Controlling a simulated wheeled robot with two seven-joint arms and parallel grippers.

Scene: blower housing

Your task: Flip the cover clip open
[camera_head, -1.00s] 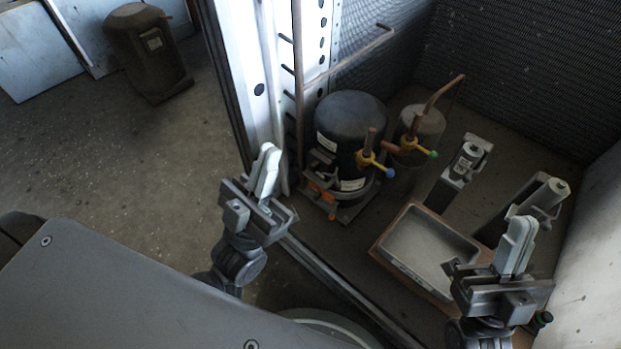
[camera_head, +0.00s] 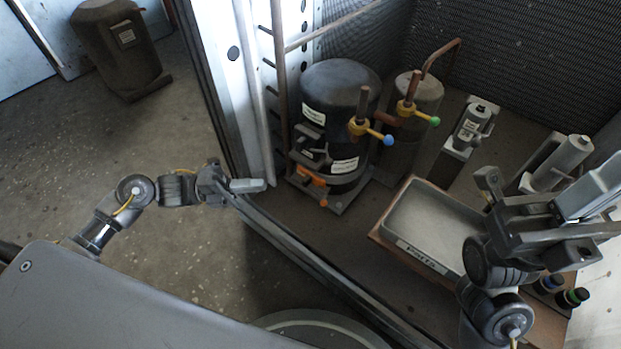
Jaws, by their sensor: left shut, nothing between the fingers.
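The black compressor (camera_head: 342,92) stands upright inside the housing. On its lower left side is a dark cover area (camera_head: 311,142) with small parts, and an orange piece (camera_head: 311,176) sits below it. I cannot make out which small part is the cover clip. My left gripper (camera_head: 262,185) is shut and empty, its fingers pointing right, to the left of the compressor and apart from it. My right gripper (camera_head: 598,188) is at the right, above the tray's right side; its fingertips run towards the picture edge and their gap is not clear.
A parts tray (camera_head: 416,256) stands right of the compressor. Valves with blue (camera_head: 389,140) and green (camera_head: 435,121) ends stick out by the compressor. Grey clamp-like devices (camera_head: 468,128) stand behind the tray. A metal post (camera_head: 277,90) and the housing's front edge (camera_head: 300,250) lie near my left gripper.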

